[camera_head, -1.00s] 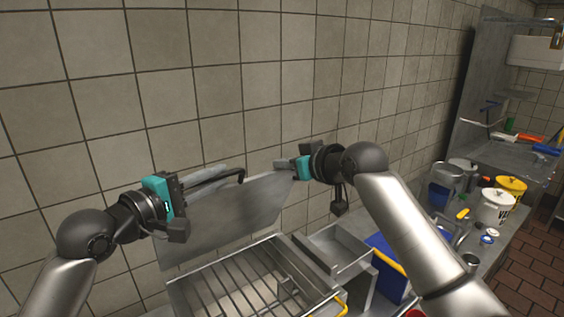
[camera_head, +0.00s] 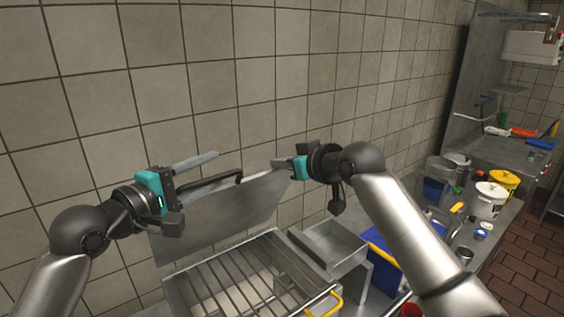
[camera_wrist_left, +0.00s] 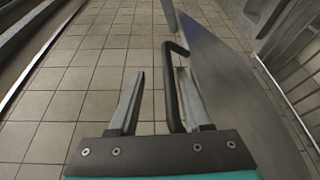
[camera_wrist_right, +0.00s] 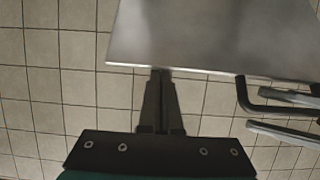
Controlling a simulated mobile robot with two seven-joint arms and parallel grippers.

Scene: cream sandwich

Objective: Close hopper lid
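The hopper lid (camera_head: 232,217) is a flat grey metal panel standing raised behind the hopper (camera_head: 285,265), which has a barred grate in its open top. A black bar handle (camera_head: 228,178) sits along the lid's upper edge. My left gripper (camera_head: 208,172) is at the handle; in the left wrist view the handle (camera_wrist_left: 172,92) lies between its parted fingers (camera_wrist_left: 160,85), nearer the right one. My right gripper (camera_head: 280,164) is at the lid's upper right corner. In the right wrist view its fingers (camera_wrist_right: 160,78) are together at the lid's edge; whether they touch it is unclear.
A tiled wall rises close behind the lid. A metal tray (camera_head: 330,245) and a blue bin (camera_head: 390,270) stand right of the hopper. A white bucket (camera_head: 489,201) and a yellow bucket (camera_head: 506,182) are farther right on the counter.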

